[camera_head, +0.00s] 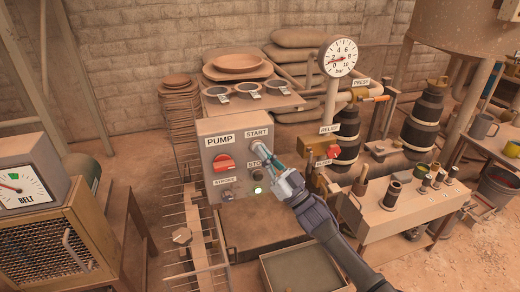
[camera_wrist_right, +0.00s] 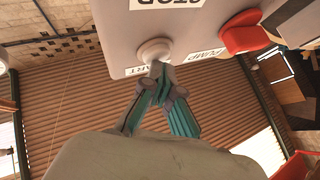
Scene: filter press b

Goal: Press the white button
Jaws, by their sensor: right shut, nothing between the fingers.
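The white button (camera_wrist_right: 154,51) is a round knob on the grey pump control box (camera_head: 232,142), beside the START label. In the head view the white button (camera_head: 257,148) is just under that label. My right gripper (camera_head: 268,161) reaches in from the lower right, its teal fingers pointing at the button. In the right wrist view the shut, empty fingertips (camera_wrist_right: 159,68) are at the button's edge. I cannot tell whether they touch it or are slightly apart. My left gripper is not in view.
A pressure gauge (camera_head: 338,57) stands behind. A bench with fittings (camera_head: 405,212) is at right, and a belt gauge box (camera_head: 30,178) at left.

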